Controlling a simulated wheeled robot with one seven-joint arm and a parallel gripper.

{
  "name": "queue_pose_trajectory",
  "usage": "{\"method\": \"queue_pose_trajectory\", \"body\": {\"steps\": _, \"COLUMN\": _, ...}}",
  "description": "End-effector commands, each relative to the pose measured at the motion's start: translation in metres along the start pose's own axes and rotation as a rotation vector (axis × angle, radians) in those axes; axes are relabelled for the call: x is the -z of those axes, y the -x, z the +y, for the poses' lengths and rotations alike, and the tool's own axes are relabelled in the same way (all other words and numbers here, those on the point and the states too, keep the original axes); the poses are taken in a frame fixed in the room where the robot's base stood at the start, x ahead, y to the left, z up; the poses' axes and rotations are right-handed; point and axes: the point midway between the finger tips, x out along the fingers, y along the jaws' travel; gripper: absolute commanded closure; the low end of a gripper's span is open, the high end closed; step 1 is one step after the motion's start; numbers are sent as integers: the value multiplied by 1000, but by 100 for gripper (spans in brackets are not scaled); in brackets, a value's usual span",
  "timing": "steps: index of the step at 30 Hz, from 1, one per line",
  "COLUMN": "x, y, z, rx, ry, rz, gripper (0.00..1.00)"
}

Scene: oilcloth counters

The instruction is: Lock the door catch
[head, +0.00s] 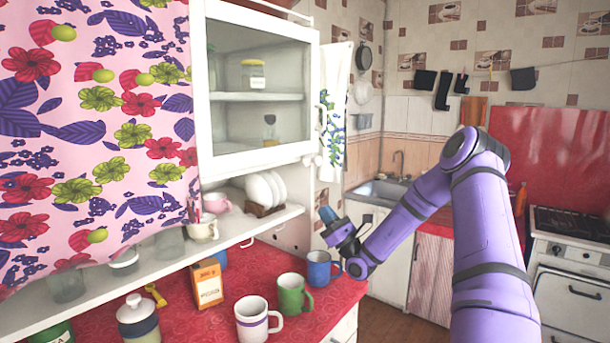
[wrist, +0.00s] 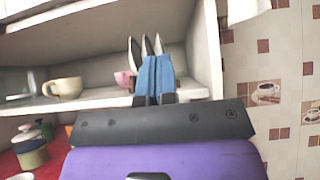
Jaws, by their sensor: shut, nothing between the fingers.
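A white cabinet with a glazed door (head: 313,95) stands at the upper middle of the head view. The door looks closed, with jars behind its glass. I cannot pick out a catch on it in either view. My gripper (head: 327,213) is below and to the right of the door's lower right corner, above the counter's right end. Its blue fingers are together and empty. In the wrist view, my gripper (wrist: 155,62) points at the open shelf, with plates and a pink cup partly hidden behind the fingers.
An open shelf (head: 110,283) holds cups, glasses and a plate rack (head: 263,209). Below, the red counter (head: 235,309) carries a blue mug (head: 319,270), a green mug (head: 293,295), a white mug (head: 254,320) and an orange box (head: 207,284). A floral curtain (head: 95,130) covers the left.

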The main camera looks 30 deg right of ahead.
Motion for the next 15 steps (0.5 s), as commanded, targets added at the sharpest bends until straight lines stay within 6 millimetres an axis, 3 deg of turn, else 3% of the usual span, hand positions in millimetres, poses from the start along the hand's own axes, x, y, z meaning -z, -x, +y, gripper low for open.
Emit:
{"method": "queue_pose_trajectory", "body": {"steps": 8, "x": 0, "y": -3, "z": 1, "rx": -3, "ry": 0, "rz": 1, "gripper": 100}}
{"method": "queue_pose_trajectory", "body": {"steps": 15, "x": 0, "y": -32, "z": 1, "rx": -5, "ry": 1, "rz": 0, "gripper": 100}}
